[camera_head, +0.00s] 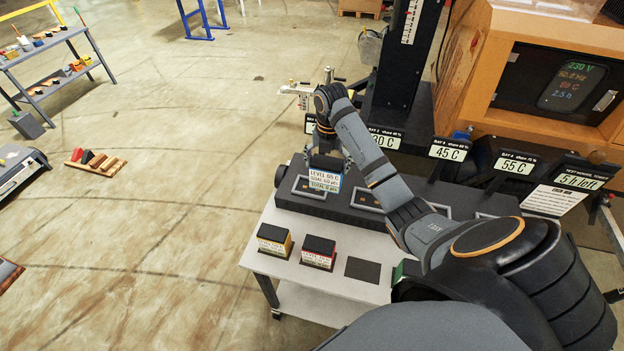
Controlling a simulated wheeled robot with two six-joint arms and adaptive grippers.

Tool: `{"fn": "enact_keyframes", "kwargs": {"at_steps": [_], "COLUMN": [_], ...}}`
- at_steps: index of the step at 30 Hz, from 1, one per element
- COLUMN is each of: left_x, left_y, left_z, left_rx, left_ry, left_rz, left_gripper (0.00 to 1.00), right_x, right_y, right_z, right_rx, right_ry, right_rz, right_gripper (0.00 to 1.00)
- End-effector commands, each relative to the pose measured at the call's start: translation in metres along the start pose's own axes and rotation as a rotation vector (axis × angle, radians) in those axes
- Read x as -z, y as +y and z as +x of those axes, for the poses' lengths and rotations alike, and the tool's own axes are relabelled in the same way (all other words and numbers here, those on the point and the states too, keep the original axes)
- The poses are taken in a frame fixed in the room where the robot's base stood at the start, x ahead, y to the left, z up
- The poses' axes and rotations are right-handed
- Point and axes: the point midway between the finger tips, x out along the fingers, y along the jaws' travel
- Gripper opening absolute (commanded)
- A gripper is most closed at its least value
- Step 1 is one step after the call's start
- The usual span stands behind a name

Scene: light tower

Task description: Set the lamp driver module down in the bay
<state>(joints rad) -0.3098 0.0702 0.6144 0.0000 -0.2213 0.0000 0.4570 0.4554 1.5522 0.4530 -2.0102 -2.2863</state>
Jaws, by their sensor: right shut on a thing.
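My right arm reaches from the lower right over the dark bay tray (330,212). Its gripper (325,146) points down at the tray's left end, shut on a black-topped module (322,161). A small text panel, reading LEVEL and GOAL, covers the module's lower part, so I cannot tell whether it touches the tray. The leftmost recess (308,187) shows partly beside it, and more recesses lie to the right, partly behind my arm. A yellow-trimmed module (274,240) and a red-trimmed module (318,252) stand on the white table. My left gripper is out of view.
A dark square pad (362,270) lies bare on the white table (345,295). Bay signs, including 45 C (449,150) and 55 C (514,164), stand behind the tray. A dark column (402,60) and an orange cabinet (490,112) rise behind.

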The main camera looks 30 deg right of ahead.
Motion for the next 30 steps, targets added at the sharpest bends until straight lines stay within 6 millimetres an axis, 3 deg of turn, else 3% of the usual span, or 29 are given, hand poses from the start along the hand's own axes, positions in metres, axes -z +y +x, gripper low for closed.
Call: {"fn": "enact_keyframes", "kwargs": {"at_steps": [1,4,9,13,21,30], "left_x": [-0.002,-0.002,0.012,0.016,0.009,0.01], "left_y": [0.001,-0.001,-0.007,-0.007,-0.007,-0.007], "left_z": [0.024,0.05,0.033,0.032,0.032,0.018], "left_rx": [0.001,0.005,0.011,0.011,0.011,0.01], "left_ry": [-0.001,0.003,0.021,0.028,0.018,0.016], "left_rz": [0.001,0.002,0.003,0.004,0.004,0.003], "left_gripper": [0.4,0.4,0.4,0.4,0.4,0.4], "right_x": [-0.009,-0.026,-0.044,-0.052,-0.057,-0.059], "right_y": [0.012,0.029,0.046,0.054,0.059,0.06], "right_z": [0.017,0.029,0.047,0.062,0.071,0.105], "right_rx": [-0.007,-0.007,0.0,-0.001,-0.002,0.0], "right_ry": [0.0,-0.001,0.002,-0.001,-0.002,-0.003], "right_rz": [0.0,0.0,0.001,0.0,0.001,-0.001], "right_gripper": [0.33,0.33,0.33,0.33,0.33,0.33]}}
